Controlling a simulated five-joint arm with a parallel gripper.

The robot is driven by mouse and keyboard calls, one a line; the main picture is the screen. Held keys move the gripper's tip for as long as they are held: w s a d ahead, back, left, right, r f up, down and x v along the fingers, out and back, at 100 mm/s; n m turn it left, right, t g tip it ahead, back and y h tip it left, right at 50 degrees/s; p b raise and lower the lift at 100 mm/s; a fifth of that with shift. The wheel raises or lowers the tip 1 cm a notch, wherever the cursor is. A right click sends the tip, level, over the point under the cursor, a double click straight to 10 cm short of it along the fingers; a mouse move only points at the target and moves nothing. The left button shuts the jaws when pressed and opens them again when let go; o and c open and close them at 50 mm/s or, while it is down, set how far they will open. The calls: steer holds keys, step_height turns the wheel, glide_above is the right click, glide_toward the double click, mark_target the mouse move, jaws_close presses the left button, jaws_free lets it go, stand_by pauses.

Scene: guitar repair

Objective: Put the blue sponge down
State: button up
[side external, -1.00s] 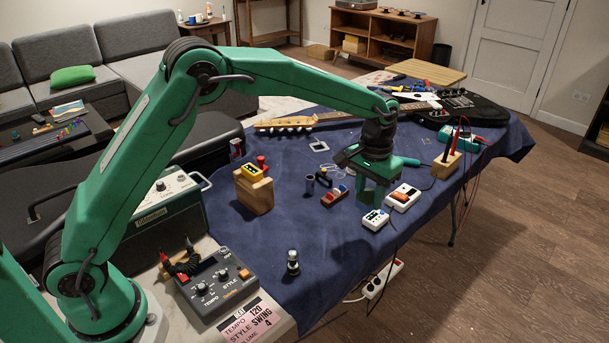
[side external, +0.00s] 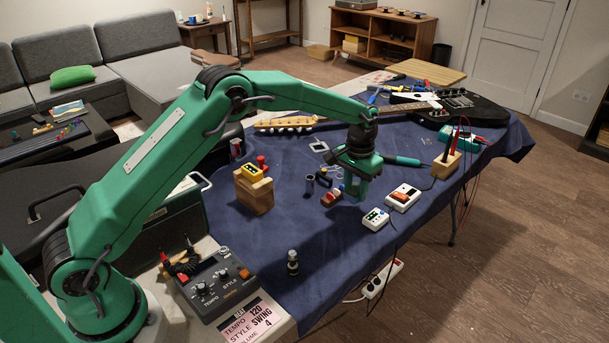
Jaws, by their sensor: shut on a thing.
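My gripper (side external: 357,192) is low over the blue cloth on the table, fingers pointing down, to the right of a small red-and-wood block. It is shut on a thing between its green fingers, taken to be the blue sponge. The sponge itself does not show clearly; the fingers hide it and the cloth behind is also blue. I cannot tell whether the held thing touches the cloth.
The red-and-wood block (side external: 331,198) is close on the left, with a dark cylinder (side external: 310,184) beyond it. A wooden block (side external: 254,190) stands farther left.

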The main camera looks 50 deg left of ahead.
mark_target(354, 199)
steer(key=shift+f, duration=2)
steer(key=shift+f, duration=0.15)
steer(key=o, duration=1)
steer(key=shift+c, duration=0.2)
step_height(354, 199, up, 12)
steer(key=shift+f, duration=0.1)
steer(key=shift+r, duration=0.3)
steer(key=shift+r, duration=0.1)
